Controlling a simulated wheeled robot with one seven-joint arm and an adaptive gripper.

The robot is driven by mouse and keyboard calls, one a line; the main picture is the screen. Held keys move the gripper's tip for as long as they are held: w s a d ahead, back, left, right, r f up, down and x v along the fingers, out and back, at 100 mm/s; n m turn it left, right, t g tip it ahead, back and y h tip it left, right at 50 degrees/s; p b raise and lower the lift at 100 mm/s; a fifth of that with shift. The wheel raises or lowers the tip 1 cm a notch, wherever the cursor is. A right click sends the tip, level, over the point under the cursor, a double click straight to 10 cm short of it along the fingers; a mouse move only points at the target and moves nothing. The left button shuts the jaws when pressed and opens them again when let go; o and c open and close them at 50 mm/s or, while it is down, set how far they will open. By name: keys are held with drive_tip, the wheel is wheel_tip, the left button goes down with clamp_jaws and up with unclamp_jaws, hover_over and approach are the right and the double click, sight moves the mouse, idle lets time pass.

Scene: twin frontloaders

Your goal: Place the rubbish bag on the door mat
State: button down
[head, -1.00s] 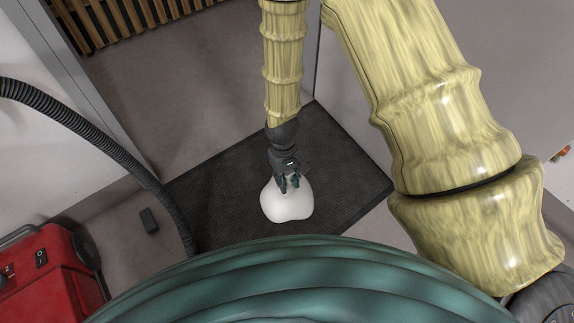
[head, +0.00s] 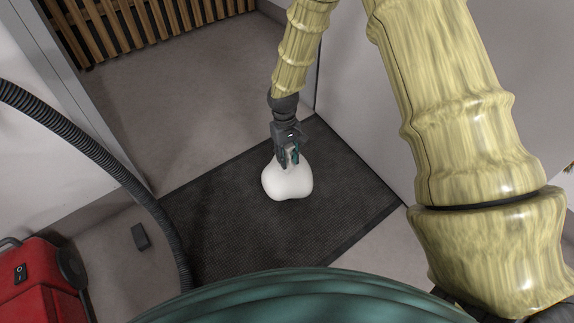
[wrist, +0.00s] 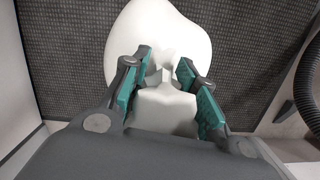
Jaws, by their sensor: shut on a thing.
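The white rubbish bag (head: 287,183) is at the middle of the dark door mat (head: 235,235) in the head view. My gripper (head: 290,156) is above the bag, with its fingers shut on the bag's gathered top. In the wrist view the bag (wrist: 160,45) fills the upper middle, and its neck lies between the teal finger pads of my gripper (wrist: 163,85). The ribbed mat (wrist: 75,50) spreads behind it. The bag's underside is hidden, so I cannot tell whether it touches the mat.
A red machine (head: 38,283) stands at lower left, with a black ribbed hose (head: 110,165) running beside the mat's left edge. A small dark block (head: 140,236) lies on the floor near it. A pale wall bounds the mat's right side. Wooden slats (head: 130,22) are at the back.

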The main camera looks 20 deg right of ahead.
drive_tip(key=shift+f+b, duration=1.35)
drive_tip(key=shift+f, duration=0.35)
drive_tip(key=c, duration=1.1)
unclamp_jaws()
drive_tip(key=r+p, duration=0.2)
drive_tip(key=r, duration=0.2)
drive_tip(key=w+r+p, duration=0.1)
drive_tip(key=r+p, duration=0.1)
drive_tip(key=r, duration=0.2)
drive_tip(key=r+p, duration=0.3)
drive_tip(key=r, duration=0.1)
drive_tip(key=shift+w+a, duration=0.1)
drive_tip(key=shift+w, duration=0.05)
